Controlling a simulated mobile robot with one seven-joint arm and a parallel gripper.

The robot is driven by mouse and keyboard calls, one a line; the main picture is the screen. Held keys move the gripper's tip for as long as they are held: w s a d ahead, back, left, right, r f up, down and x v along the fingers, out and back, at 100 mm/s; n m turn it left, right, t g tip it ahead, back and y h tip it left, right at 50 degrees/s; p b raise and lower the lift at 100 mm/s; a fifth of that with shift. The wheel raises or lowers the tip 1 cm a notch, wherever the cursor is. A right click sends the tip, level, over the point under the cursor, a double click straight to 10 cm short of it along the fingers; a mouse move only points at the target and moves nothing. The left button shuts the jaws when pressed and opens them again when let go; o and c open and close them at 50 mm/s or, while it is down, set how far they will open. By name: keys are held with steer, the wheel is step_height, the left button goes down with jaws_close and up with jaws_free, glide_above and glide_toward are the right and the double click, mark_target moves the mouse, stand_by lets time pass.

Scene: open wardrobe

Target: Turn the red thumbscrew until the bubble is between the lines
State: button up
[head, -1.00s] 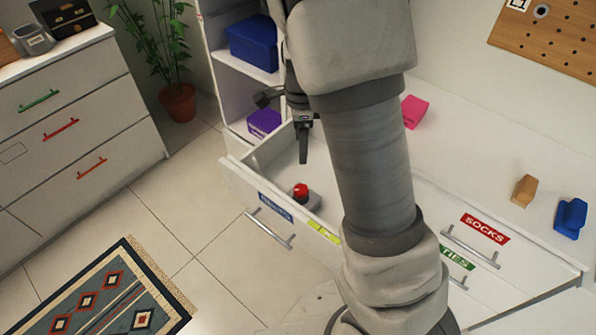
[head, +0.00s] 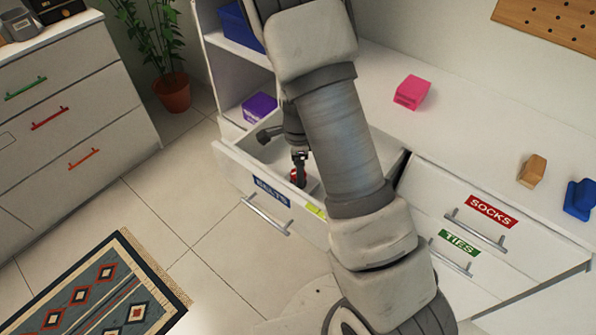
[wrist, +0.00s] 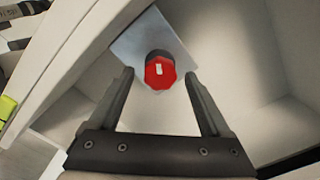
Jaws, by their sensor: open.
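The red thumbscrew (wrist: 160,71) has a faceted head with a small white mark, and sits on a grey plate (wrist: 128,45) inside the open drawer. In the head view the red thumbscrew (head: 296,175) is partly covered by my gripper (head: 299,160). In the wrist view my gripper (wrist: 160,80) is open, with one finger on each side of the thumbscrew and a gap to each. The yellow-green vial (wrist: 7,107) is cut off at the left edge of the wrist view; it is a small strip on the drawer front (head: 315,210) in the head view.
The open BELTS drawer's walls (head: 235,155) surround my gripper. A purple box (head: 259,107) stands on the shelf behind. Pink (head: 411,92), tan (head: 532,170) and blue (head: 580,199) blocks lie on the white top at right.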

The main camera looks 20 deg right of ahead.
steer(key=shift+f, duration=0.25)
jaws_close()
stand_by(0.3)
steer(key=shift+n, duration=0.3)
